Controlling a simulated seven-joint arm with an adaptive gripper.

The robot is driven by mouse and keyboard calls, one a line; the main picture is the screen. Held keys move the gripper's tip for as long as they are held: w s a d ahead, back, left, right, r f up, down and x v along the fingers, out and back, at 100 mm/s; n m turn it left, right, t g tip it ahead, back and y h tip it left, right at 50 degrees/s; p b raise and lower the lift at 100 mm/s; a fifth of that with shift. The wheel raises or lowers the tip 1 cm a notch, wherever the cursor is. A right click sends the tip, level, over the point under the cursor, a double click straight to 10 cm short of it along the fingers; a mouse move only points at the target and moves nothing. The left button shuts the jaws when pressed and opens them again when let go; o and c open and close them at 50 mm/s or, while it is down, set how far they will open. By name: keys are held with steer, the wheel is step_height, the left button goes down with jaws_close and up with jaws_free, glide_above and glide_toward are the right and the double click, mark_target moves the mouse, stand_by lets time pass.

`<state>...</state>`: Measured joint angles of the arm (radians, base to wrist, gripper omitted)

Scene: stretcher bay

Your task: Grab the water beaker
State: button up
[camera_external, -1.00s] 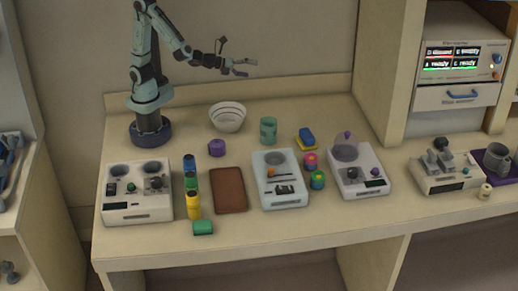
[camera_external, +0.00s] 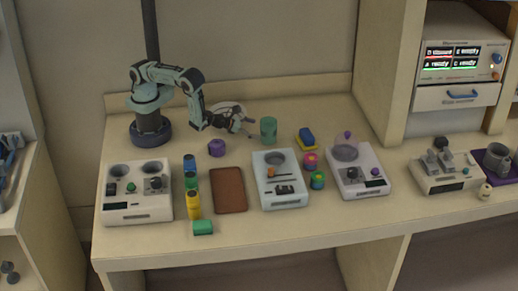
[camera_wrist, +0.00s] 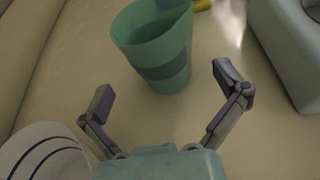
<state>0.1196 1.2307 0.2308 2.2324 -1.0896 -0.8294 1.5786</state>
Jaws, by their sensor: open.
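The beaker is a green cup (camera_external: 268,131) with a darker band, standing upright on the bench to the right of my gripper (camera_external: 246,128) in the external view. In the wrist view the green cup (camera_wrist: 158,55) is just beyond my fingertips, near the middle top. My gripper (camera_wrist: 163,88) is open, its two fingers spread below the near side of the cup, and nothing is between them. I cannot make out any water inside the cup.
A striped white bowl (camera_wrist: 48,155) is close on the left of my gripper in the wrist view. A white device (camera_external: 280,180) stands in front of the cup, and a blue-and-yellow block (camera_external: 306,138) lies to its right. A purple object (camera_external: 217,148) lies front left of the gripper.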

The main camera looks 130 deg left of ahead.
mark_target(268, 133)
steer(key=shift+f, duration=0.4)
steer(key=shift+w+a+f, duration=0.15)
steer(key=shift+a, duration=0.05)
steer(key=x, duration=0.4)
steer(key=shift+w+a, duration=0.15)
steer(key=shift+w, duration=0.05)
steer(key=c, duration=1.3)
